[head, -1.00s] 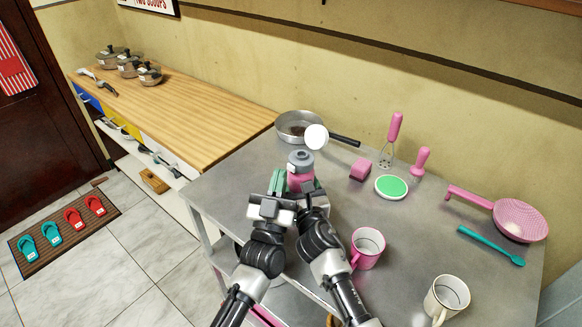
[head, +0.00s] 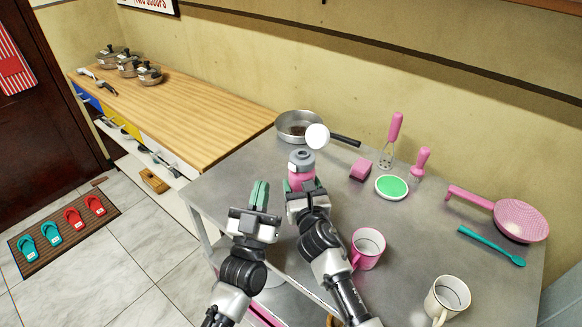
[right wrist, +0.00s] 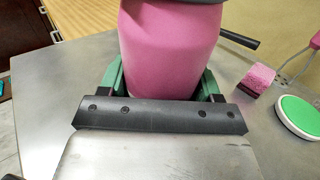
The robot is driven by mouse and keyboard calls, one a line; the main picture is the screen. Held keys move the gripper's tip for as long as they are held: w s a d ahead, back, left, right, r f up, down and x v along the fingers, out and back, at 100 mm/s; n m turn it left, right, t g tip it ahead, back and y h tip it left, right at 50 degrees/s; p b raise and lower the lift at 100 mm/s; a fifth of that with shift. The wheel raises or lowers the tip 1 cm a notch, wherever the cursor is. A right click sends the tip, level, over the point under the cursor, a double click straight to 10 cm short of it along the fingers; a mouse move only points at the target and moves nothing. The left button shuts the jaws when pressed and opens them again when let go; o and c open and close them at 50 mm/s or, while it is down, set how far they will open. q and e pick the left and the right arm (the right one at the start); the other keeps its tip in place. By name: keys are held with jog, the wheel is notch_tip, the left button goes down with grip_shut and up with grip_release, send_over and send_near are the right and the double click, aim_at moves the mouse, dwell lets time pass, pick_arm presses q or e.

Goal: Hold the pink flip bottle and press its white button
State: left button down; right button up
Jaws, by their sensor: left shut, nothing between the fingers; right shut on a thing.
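The pink flip bottle (head: 302,176) has a grey top and stands upright over the metal table. A small white patch on the near left side of its neck looks like the button (head: 292,167). My right gripper (head: 301,186) is shut on the bottle's body. In the right wrist view, green fingers flank the pink bottle (right wrist: 170,50); its top is cut off. My left gripper (head: 260,195) is shut and empty, to the left of the bottle and apart from it. A white disc (head: 317,136) shows just above the bottle; I cannot tell whether it is attached.
A pan (head: 298,125) stands behind the bottle. A pink block (head: 360,170), a green-topped round dish (head: 392,187) and a pink mug (head: 368,249) are to the right.

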dwell(0.3)
jog(key=o, duration=1.3)
